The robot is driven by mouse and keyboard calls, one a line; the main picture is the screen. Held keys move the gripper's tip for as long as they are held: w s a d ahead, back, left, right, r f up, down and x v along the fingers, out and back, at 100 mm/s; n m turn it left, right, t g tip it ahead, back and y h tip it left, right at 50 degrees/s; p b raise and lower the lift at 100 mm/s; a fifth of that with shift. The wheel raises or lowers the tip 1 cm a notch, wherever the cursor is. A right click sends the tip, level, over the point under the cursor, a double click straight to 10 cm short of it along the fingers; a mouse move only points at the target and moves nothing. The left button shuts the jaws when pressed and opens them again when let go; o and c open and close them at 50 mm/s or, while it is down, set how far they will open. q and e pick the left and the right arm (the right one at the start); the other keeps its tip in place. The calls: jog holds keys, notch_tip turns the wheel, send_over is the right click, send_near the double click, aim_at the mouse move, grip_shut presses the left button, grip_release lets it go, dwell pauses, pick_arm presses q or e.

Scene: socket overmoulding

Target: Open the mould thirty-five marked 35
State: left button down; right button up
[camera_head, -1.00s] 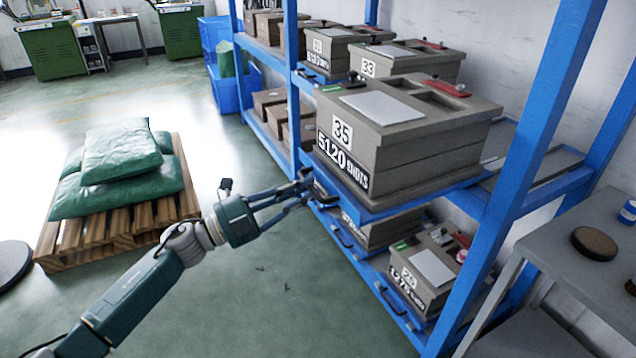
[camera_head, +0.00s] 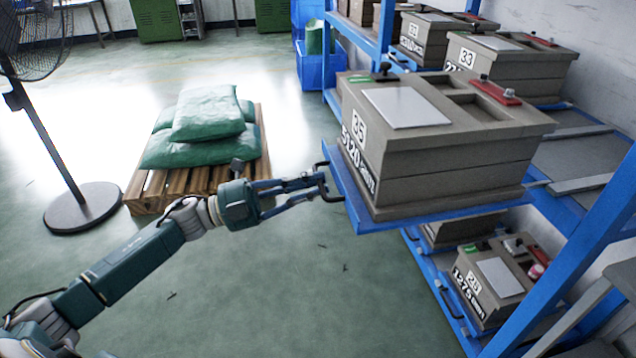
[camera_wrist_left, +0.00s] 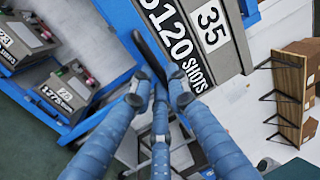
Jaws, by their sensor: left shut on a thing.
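The mould marked 35 (camera_head: 450,160) is a grey-brown stacked block with a white plate, a red lever (camera_head: 497,92) and a black knob (camera_head: 385,70) on top. It sits on a blue shelf tray (camera_head: 420,211) that juts out from the rack. Its "35" and "5120 SHOTS" labels also show in the left wrist view (camera_wrist_left: 212,30). My left gripper (camera_head: 318,186) is shut on the tray's dark handle (camera_head: 331,190), left of the mould. In the left wrist view the fingers (camera_wrist_left: 157,98) close around the dark handle (camera_wrist_left: 150,55). My right gripper is not in view.
Moulds marked 33 (camera_head: 500,72) and others stand behind on the blue rack (camera_head: 590,270). A pallet (camera_head: 190,187) with green sacks and a fan (camera_head: 83,205) stand left.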

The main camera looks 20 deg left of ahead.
pick_arm(q)
jog(key=shift+f, duration=0.1)
jog(key=c, duration=1.7)
grip_release()
jog(key=shift+a, duration=0.1)
jog(key=v, duration=1.2)
